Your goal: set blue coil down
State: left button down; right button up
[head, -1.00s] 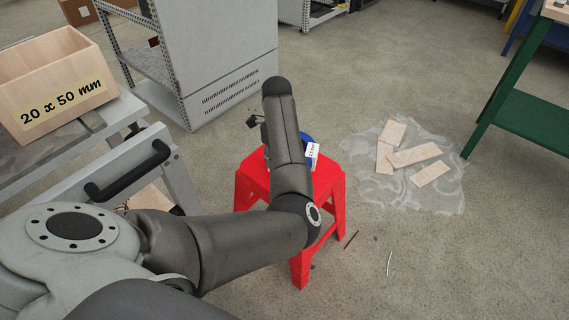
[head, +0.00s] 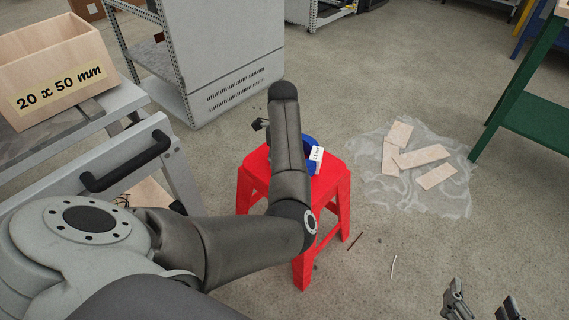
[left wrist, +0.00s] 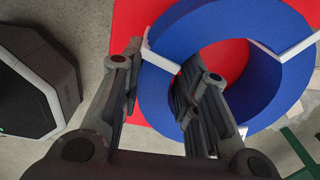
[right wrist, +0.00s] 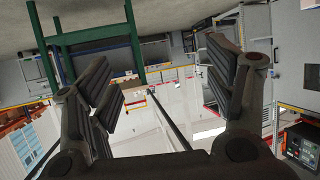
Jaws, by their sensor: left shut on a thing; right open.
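The blue coil (head: 309,141) with a white label shows at the red stool (head: 257,163), mostly hidden behind my left arm. In the left wrist view the coil (left wrist: 205,35) is a thick blue ring with white bands, over the red stool top (left wrist: 128,22). My left gripper (left wrist: 160,68) is shut on the coil's wall, one finger outside the ring and one in its hole. I cannot tell whether the coil touches the stool. My right gripper (head: 482,298) is open and empty at the lower right, far from the stool; its fingers also show in the right wrist view (right wrist: 158,65).
Wooden pieces (head: 420,156) lie on a clear sheet on the floor, right of the stool. A green frame (head: 520,100) stands at the far right. A grey cabinet (head: 235,60) is behind the stool. A wooden box (head: 55,70) marked "20 x 50 mm" is at left.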

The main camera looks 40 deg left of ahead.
jog(key=shift+w+a+r, duration=0.1)
jog(key=shift+w+r, duration=0.15)
jog(key=shift+r, duration=0.2)
pick_arm(q)
jog(key=shift+f, duration=0.1)
jog(key=c, duration=1.1)
grip_release()
pick_arm(e)
jog(key=shift+w+r+t, duration=0.1)
jog(key=shift+r+t, duration=0.05)
jog(key=shift+t, duration=0.15)
